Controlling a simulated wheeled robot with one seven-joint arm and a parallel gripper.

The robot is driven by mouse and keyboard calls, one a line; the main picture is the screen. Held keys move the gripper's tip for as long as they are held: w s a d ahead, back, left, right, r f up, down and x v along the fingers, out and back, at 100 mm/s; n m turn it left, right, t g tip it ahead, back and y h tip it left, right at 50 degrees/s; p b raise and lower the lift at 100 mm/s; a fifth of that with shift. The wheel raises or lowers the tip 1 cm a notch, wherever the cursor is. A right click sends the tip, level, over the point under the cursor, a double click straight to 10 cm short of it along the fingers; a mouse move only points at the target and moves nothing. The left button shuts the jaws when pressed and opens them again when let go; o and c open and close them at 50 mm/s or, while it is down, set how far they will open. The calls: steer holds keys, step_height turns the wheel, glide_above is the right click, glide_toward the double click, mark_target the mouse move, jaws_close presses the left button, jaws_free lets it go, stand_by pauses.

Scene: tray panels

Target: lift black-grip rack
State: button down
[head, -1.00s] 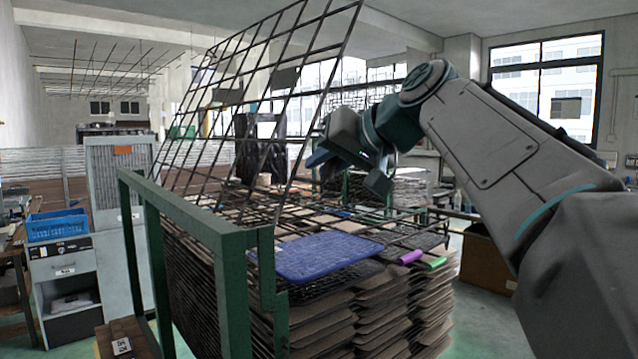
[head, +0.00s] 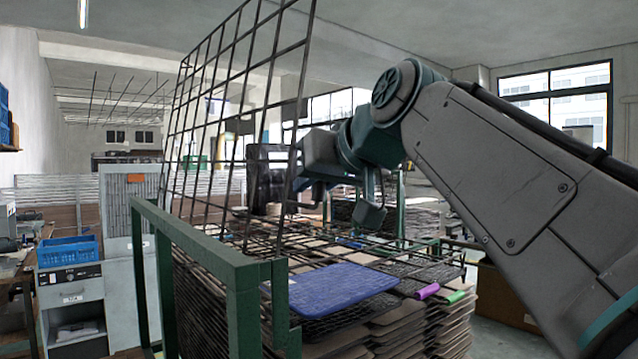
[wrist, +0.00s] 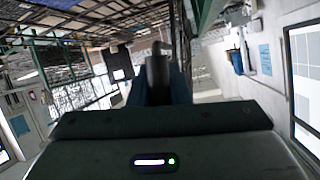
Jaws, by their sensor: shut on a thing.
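A dark wire-grid rack (head: 303,85) stands steeply tilted, nearly upright, above the stack in the head view. Its upper edge runs out of the picture. My gripper (head: 298,188) is at the rack's right edge and shut on it. In the wrist view my gripper (wrist: 160,60) is closed around a dark, rounded piece (wrist: 158,75), which looks like the black grip. The fingertips are partly hidden in the head view. I cannot tell whether the rack's lower edge still touches the stack.
A stack of wire racks and brown panels lies below, with a blue panel (head: 328,289), a pink grip (head: 428,291) and a green grip (head: 456,297) on top. A green metal frame (head: 205,243) stands at the near left. A blue crate (head: 67,251) is farther left.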

steer(key=c, duration=1.3)
jaws_free()
steer(key=shift+w+d, duration=0.1)
steer(key=shift+d, duration=0.05)
steer(key=shift+c, duration=0.2)
steer(key=b+v, duration=0.1)
steer(key=v, duration=1.2)
steer(key=shift+s+r, duration=0.2)
steer(key=shift+s, duration=0.15)
steer(key=shift+d, duration=0.1)
